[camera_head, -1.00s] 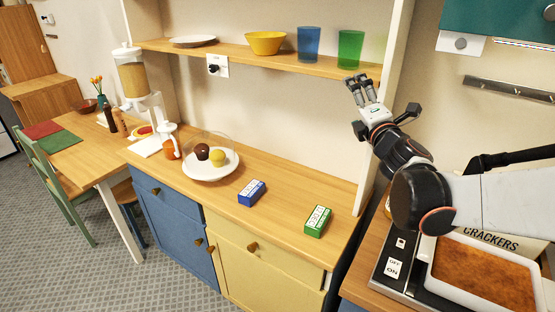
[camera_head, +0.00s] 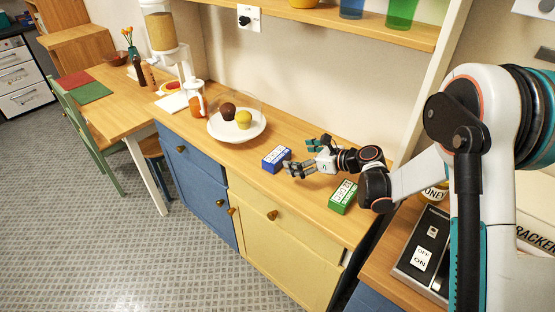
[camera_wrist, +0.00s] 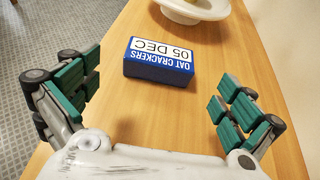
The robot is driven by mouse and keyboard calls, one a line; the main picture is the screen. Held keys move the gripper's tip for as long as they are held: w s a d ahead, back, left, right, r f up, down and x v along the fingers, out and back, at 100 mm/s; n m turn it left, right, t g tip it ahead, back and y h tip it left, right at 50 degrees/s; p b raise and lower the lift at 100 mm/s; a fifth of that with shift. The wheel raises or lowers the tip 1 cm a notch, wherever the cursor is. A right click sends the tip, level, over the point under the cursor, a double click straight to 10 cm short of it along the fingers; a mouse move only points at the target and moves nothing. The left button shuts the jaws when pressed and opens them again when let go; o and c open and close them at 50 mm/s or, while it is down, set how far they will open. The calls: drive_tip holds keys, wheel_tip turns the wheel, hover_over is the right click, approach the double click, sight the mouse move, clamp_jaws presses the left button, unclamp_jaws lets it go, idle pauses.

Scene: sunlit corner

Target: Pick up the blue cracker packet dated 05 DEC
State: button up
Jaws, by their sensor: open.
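The blue cracker packet (camera_head: 276,158) lies on the wooden counter.
A green packet (camera_head: 343,196) lies on the counter under my arm. A shelf (camera_head: 390,28) runs above. The counter's front edge is close.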

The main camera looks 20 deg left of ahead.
sight(276, 154)
drive_tip(key=b+x, duration=0.1)
drive_tip(key=x, duration=0.6)
drive_tip(key=b+x, duration=0.2)
drive_tip(key=x, duration=0.3)
drive_tip(key=shift+w+d+f+b, duration=0.1)
drive_tip(key=shift+w+f+b, duration=0.1)
drive_tip(key=shift+b, duration=0.1)
drive_tip(key=shift+r, duration=0.1)
drive_tip(key=c, duration=0.9)
